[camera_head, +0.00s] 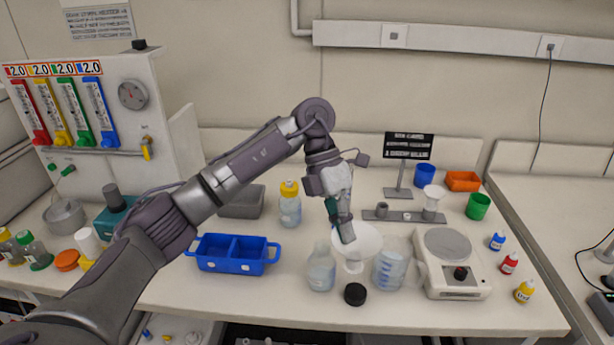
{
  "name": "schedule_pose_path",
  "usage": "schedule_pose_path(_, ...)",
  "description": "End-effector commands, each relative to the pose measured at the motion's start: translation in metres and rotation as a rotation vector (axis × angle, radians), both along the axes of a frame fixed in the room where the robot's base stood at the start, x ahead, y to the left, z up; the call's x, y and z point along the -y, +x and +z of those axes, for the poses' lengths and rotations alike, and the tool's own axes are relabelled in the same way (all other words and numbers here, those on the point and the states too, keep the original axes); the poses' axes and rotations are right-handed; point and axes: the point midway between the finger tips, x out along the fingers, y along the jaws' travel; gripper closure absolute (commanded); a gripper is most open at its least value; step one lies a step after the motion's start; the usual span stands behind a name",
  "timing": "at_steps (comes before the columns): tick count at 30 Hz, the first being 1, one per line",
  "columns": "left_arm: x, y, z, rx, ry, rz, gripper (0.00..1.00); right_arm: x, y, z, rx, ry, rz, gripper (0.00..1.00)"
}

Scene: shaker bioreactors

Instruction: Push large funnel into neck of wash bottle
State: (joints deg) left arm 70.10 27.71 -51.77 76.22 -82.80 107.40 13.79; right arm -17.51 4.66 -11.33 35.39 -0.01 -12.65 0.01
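The large funnel (369,241) is white, with its wide cone facing up and its short stem pointing down, at the middle of the bench. My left gripper (347,234) reaches down to it from above, with its fingertips at the left part of the cone. The fingers look close together, but whether they grip the wall is unclear. A translucent bottle without a cap (321,269), possibly the wash bottle, stands upright just left of the funnel. The funnel stem shows beside this bottle, not in its neck. My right gripper is out of view.
A black cap (355,294) lies in front of the funnel. A clear beaker (390,267) and a balance (452,281) stand to the right. A blue tray (233,268) is at left, with a yellow-capped bottle (290,212) behind. A holder (392,213) carries a smaller funnel (433,196).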

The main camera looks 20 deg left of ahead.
Motion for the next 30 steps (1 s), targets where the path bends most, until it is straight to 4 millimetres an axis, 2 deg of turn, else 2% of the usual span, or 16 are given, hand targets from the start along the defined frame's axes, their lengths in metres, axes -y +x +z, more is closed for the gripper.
schedule_pose_path(1, -0.013, 0.008, 0.013, -0.003, -0.003, 0.169, 1.00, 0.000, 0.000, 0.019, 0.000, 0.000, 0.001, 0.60)
schedule_pose_path(6, -0.055, 0.033, 0.020, 0.001, 0.003, 0.687, 1.00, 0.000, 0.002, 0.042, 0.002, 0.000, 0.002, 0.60)
schedule_pose_path(11, -0.082, 0.043, 0.017, 0.002, 0.005, 0.957, 1.00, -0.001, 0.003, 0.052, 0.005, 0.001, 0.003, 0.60)
schedule_pose_path(15, -0.089, 0.046, 0.014, 0.002, 0.004, 1.026, 1.00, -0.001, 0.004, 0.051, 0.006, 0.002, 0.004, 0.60)
schedule_pose_path(20, -0.089, 0.046, 0.008, 0.002, 0.004, 1.027, 1.00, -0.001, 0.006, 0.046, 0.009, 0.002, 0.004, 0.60)
schedule_pose_path(30, -0.089, 0.046, -0.018, 0.000, 0.005, 1.025, 1.00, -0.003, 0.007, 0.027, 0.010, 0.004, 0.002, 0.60)
